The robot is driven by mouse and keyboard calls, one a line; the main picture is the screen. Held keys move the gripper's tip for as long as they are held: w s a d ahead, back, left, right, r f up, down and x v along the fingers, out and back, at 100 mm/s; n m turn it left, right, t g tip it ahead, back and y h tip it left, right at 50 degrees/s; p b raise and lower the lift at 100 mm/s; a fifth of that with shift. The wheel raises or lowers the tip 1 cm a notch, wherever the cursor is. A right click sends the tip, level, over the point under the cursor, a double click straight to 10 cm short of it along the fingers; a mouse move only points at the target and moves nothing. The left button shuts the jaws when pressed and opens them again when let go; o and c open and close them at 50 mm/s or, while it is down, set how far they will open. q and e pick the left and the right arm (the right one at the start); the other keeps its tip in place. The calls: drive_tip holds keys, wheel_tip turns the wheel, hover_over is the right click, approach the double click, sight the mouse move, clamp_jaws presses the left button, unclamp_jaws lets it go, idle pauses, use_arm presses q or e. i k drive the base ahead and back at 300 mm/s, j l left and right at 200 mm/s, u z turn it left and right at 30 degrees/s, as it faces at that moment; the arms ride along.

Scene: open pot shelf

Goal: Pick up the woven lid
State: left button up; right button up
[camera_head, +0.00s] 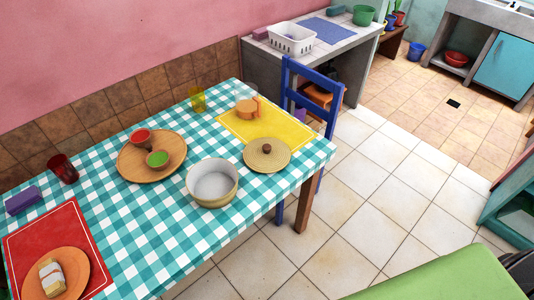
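The woven lid (258,158) is a round straw-coloured disc with a dark brown knob in its middle. It lies flat, knob up, near the right end of the checked table, partly over the lower edge of a yellow placemat (285,134). An open cream pot (213,186) stands just left of it, very close. Neither of my grippers shows in the head view.
The table has a teal-and-white checked cloth (130,240). A blue chair (327,79) stands at the table's right end. Tiled floor (345,235) lies open in front.

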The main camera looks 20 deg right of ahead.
sight(266, 155)
drive_tip(key=u, duration=0.3)
drive_tip(key=i+l+u, duration=0.1)
drive_tip(key=l+u, duration=0.8)
drive_tip(key=l, duration=0.15)
